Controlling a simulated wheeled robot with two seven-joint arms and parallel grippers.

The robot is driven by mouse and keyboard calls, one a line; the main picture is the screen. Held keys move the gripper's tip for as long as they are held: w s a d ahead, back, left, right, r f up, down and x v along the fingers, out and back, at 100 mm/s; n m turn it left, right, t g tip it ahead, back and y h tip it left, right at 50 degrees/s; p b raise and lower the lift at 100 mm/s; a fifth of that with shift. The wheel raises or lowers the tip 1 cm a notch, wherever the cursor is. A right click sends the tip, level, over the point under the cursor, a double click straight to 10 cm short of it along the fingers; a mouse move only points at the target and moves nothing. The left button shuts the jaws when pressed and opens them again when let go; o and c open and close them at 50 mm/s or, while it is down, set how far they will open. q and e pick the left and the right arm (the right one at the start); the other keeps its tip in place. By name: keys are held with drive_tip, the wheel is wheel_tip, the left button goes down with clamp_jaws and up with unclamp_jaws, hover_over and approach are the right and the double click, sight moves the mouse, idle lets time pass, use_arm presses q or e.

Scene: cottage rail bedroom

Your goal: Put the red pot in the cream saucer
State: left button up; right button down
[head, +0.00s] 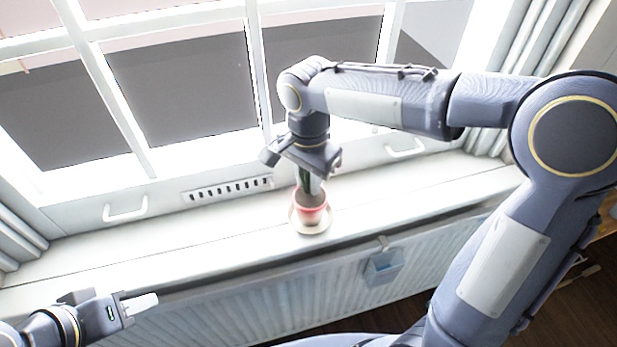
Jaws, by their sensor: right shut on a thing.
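The red pot (311,212) holds a green plant (303,176) and stands about upright on the windowsill side of the room. The cream saucer (311,231) shows as a pale rim around the pot's lower part. I cannot tell whether the pot rests in it or is held just above it. My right gripper (312,184) reaches down from above and is shut on the red pot; its fingertips are partly lost in glare and against the pot. My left gripper (141,304) is low at the left, far from the pot, with pale fingers seen side-on.
The white windowsill (420,193) is clear on both sides of the saucer. The window with handles (125,209) rises behind it. Below is a radiator (230,310) with a small blue-grey container (383,267) hung on its front. Curtains hang at both ends.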

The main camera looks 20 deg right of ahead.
drive_tip(key=shift+f, duration=0.15)
drive_tip(key=c, duration=1.3)
unclamp_jaws()
drive_tip(key=shift+r, duration=0.2)
wheel_tip(320, 180, up, 12)
drive_tip(key=shift+r+p, duration=0.1)
drive_tip(key=shift+p, duration=0.5)
